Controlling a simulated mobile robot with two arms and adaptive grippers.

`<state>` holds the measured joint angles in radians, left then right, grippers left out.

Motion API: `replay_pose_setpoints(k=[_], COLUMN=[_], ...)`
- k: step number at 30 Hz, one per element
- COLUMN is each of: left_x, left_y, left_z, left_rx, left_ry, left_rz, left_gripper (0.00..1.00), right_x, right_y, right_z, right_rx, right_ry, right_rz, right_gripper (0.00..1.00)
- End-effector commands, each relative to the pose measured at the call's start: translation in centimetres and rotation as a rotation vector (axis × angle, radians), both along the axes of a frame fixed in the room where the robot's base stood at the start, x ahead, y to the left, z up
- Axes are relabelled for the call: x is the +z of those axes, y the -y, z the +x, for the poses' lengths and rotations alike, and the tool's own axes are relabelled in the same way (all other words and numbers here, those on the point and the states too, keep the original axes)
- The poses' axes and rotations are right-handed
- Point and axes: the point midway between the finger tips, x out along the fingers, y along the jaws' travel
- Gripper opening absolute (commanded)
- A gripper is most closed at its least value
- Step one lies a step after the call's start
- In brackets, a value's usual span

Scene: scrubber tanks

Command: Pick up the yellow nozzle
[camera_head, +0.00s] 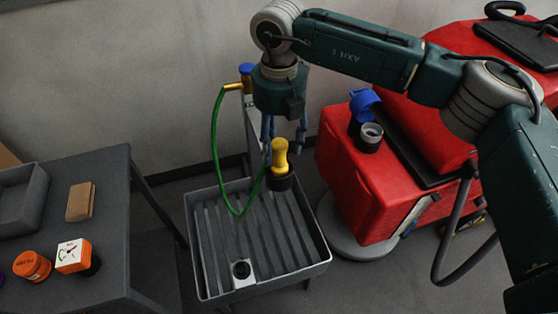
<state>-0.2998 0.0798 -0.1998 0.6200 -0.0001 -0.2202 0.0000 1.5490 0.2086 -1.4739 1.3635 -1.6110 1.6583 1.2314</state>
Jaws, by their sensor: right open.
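The yellow nozzle (280,153) stands upright, with a black collar (280,180) below it, over the back right part of the grey drain basin. A green hose (217,150) loops down from the brass tap and back up toward the nozzle's lower end. My right gripper (284,148) comes down from above with its blue-grey fingers spread. One finger is to the left of the nozzle's top and the other to its right. I cannot tell whether either touches it. My left gripper is out of view.
The ribbed drain basin (194,248) stands below the gripper. A red scrubber machine (350,185) with an open blue cap (364,103) is close on the right. A dark table (115,215) on the left holds an orange can (32,266), a gauge box (73,256) and a tan block (80,202).

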Motion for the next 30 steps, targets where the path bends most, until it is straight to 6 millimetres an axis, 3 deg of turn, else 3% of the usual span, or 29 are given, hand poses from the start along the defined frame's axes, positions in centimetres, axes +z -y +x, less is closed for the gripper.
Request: replay_pose_setpoints(k=[4, 11, 14, 19, 30], left_x=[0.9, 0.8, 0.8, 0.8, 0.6], left_y=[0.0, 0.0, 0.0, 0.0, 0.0], left_z=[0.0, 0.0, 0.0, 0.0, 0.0], left_rx=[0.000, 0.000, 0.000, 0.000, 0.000], left_ry=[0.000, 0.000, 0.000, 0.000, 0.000], left_rz=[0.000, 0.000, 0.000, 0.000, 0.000], left_gripper=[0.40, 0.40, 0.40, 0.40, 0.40], right_x=[-1.4, -1.9, -1.9, -1.8, -1.4], right_y=[0.0, 0.0, 0.0, 0.0, -0.1], right_z=[0.0, 0.0, 0.0, 0.0, 0.1], right_rx=[0.000, 0.001, 0.001, 0.001, 0.001], right_ry=[-0.001, 0.001, 0.001, 0.001, 0.003], right_rz=[0.001, 0.001, 0.001, 0.001, 0.003], right_gripper=[0.52, 0.52, 0.38, 0.04, 0.02])
